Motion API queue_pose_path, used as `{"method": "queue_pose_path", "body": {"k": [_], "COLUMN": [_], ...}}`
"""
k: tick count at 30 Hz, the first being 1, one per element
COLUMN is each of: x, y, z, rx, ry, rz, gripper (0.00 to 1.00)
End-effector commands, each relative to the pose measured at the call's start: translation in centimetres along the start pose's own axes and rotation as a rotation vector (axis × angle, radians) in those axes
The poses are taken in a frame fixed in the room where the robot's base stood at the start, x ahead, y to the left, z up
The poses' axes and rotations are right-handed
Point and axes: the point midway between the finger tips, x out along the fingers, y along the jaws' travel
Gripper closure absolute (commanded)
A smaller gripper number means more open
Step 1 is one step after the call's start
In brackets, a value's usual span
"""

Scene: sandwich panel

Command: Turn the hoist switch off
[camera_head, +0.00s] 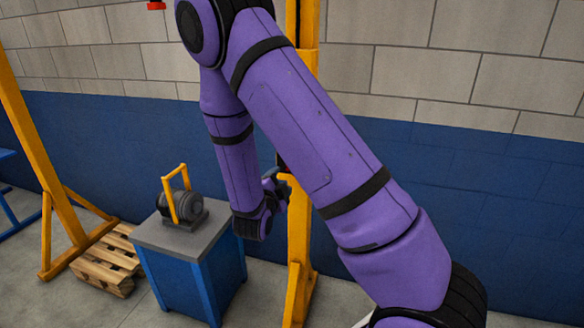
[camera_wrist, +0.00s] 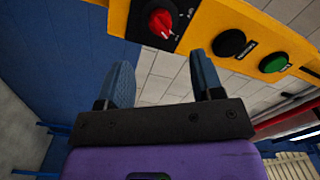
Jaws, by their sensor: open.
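A red rotary knob (camera_wrist: 160,22) on a black plate sits on a yellow panel (camera_wrist: 196,32) at the top of the wrist view. Its label is too small to read, so I cannot confirm it is the hoist switch. My gripper (camera_wrist: 160,62) is open and empty, its two blue-grey fingers apart. The knob lies beyond the fingertips, near the gap between them, and appears untouched. In the head view, my arm hides most of the gripper and the panel.
A black button (camera_wrist: 229,43) and a green button (camera_wrist: 273,63) sit right of the knob. In the head view, a yellow post (camera_head: 299,250) stands behind my arm. A blue cabinet (camera_head: 185,280) carries a grey motor (camera_head: 181,205). A wooden pallet (camera_head: 105,262) lies left.

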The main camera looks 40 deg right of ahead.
Motion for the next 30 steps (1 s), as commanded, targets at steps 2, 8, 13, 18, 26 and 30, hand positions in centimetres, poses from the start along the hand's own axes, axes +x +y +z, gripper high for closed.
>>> {"method": "queue_pose_path", "body": {"k": [2,8,13,18,26,30], "x": [1.3,4.9,7.5,9.0,9.5,9.5], "y": [0.1,0.0,0.1,0.0,0.0,0.0], "z": [-0.1,-0.1,-0.1,0.0,0.0,0.0], "rx": [0.0,0.0,-0.001,0.0,-0.001,-0.001], "ry": [0.004,0.003,0.002,0.0,-0.001,-0.001], "rz": [0.002,0.001,0.002,0.002,0.002,0.002], "gripper": [0.39,0.39,0.39,0.39,0.39,0.44]}}
